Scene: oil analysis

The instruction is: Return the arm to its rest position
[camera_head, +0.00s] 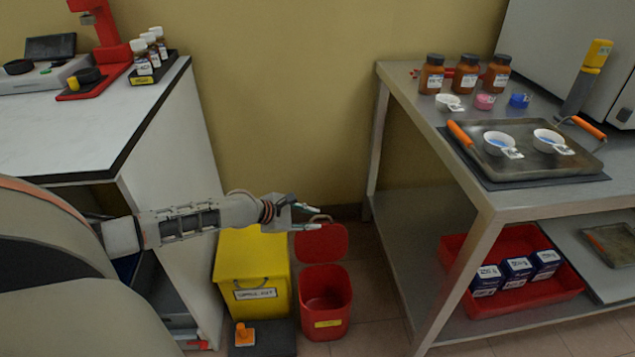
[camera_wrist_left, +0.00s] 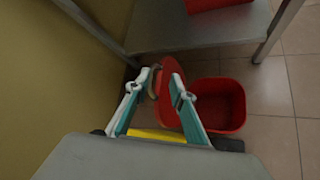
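My left arm (camera_head: 185,222) comes in from the left and stretches across the gap between the two tables. My left gripper (camera_head: 314,218) is open and empty, above and near the raised lid of the red bin (camera_head: 325,301). In the left wrist view my left gripper (camera_wrist_left: 162,84) has its two fingers apart with nothing between them, and the red bin (camera_wrist_left: 219,104) shows below to the right. My right gripper is in neither view.
A yellow bin (camera_head: 252,268) stands beside the red bin. The white table (camera_head: 90,125) is at left. The metal table (camera_head: 420,135) at right bears a tray (camera_head: 515,170), several bottles and cups. A red crate (camera_head: 462,303) sits on its lower shelf.

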